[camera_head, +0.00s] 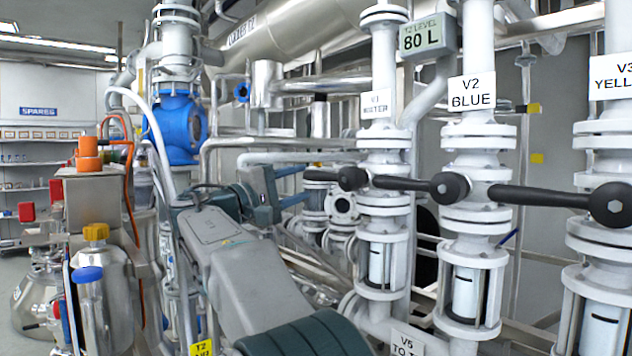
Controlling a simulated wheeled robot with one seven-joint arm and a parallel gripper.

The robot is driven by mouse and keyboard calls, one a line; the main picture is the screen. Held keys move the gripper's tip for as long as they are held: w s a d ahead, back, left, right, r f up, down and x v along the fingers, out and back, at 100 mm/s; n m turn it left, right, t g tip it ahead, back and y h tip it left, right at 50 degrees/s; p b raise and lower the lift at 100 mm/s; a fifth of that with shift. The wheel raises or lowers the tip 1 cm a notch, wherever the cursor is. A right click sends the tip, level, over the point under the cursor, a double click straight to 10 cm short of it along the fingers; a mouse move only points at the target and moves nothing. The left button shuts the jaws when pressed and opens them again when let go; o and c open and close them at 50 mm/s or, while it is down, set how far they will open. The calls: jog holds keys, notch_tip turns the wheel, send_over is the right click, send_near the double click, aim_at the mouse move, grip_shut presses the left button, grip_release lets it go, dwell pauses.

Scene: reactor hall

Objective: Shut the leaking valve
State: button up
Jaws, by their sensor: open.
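Three white vertical pipes carry valves labelled V1 WATER (376,104), V2 BLUE (472,92) and V3 YELLOW (612,76). Each has a black lever lying roughly horizontal and pointing left: the V1 lever (350,178), the V2 lever (448,187) and the V3 lever (612,205). A V5 label (408,342) shows at the bottom, partly cut off. No drip or spray shows, so I cannot tell which valve leaks. My gripper (305,186) is open and empty-looking, its blue fingers pointing right near the V1 lever's left end. I cannot tell whether they touch.
A blue valve body (175,128) and several pipes stand behind my arm. Metal bottles (100,290) and a steel box (94,200) stand at left. SPARES shelves (38,150) are far left.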

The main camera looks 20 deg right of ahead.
jog(key=v, duration=0.6)
jog(key=shift+a, duration=0.1)
jog(key=s+d+f+n+y+p, duration=0.1)
jog(key=s+d+f+y+p, duration=0.25)
jog(key=f, duration=0.35)
jog(key=s+d+f+n+y+p, duration=0.1)
jog(key=s+d+f+y+p, duration=0.1)
jog(key=s+f+y, duration=0.3)
jog(key=s+a+f+m+y+p, duration=0.1)
jog(key=s+a+f+y+p, duration=0.1)
jog(key=s+f, duration=0.3)
jog(key=s+a+f+m+g+y+p, duration=0.1)
jog(key=s+a+f+m+y+p, duration=0.1)
jog(key=s+a+f+y, duration=0.2)
jog(key=s+a+f+m+g+y+p, duration=0.1)
jog(key=s+a+f+m+y+p, duration=0.1)
jog(key=s+f, duration=0.5)
jog(key=s+a+y+p, duration=0.1)
jog(key=s+a+y, duration=0.1)
jog(key=s+y, duration=0.1)
jog(key=shift+f, duration=0.35)
